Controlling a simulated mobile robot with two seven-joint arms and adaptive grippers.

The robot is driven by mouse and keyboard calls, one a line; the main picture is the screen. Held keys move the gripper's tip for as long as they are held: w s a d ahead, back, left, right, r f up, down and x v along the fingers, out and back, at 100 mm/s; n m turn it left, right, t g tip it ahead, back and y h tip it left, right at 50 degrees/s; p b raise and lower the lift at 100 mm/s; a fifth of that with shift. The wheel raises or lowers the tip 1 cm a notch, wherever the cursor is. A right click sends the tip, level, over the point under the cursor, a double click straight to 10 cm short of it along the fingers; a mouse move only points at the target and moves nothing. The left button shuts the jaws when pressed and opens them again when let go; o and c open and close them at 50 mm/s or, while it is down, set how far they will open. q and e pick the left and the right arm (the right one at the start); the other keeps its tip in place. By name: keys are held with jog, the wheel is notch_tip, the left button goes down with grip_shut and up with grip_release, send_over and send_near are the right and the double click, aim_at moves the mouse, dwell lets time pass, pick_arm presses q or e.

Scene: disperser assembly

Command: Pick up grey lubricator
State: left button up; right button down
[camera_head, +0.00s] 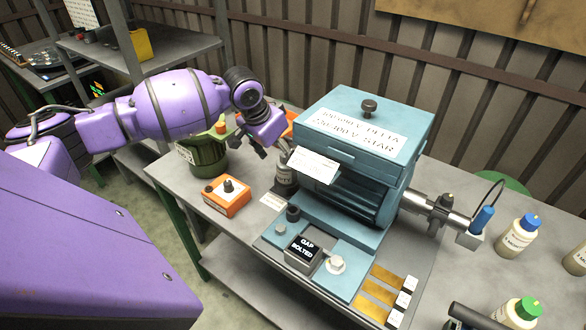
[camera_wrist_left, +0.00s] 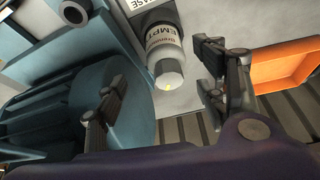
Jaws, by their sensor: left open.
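The grey lubricator (camera_head: 285,182) stands on the table, close against the left side of the blue machine. In the head view a white tag and my gripper partly cover its upper part. The left wrist view shows its pale cap and a label reading "EMPTY" on the lubricator (camera_wrist_left: 163,48). My left gripper (camera_head: 273,150) is just above and to the left of it, with the fingers apart. In the left wrist view the fingers of the left gripper (camera_wrist_left: 163,92) are on either side of the cap, nothing between them held. My right gripper is not in view.
The blue machine (camera_head: 358,145) stands close on the right. A green pot (camera_head: 207,153) and an orange box (camera_head: 226,197) are to the left. An orange tray (camera_wrist_left: 285,68) lies near the right finger. Bottles (camera_head: 518,236) stand at the table's right.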

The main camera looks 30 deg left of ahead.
aim_at(284, 162)
pick_arm(q)
jog(key=shift+d+f, duration=0.1)
jog(key=shift+f, duration=0.45)
jog(key=shift+w+f, duration=0.25)
jog(key=shift+f, duration=0.45)
jog(key=w+f, duration=0.2)
jog(key=f, duration=0.1)
jog(key=shift+w+f, duration=0.25)
jog(key=shift+f, duration=0.15)
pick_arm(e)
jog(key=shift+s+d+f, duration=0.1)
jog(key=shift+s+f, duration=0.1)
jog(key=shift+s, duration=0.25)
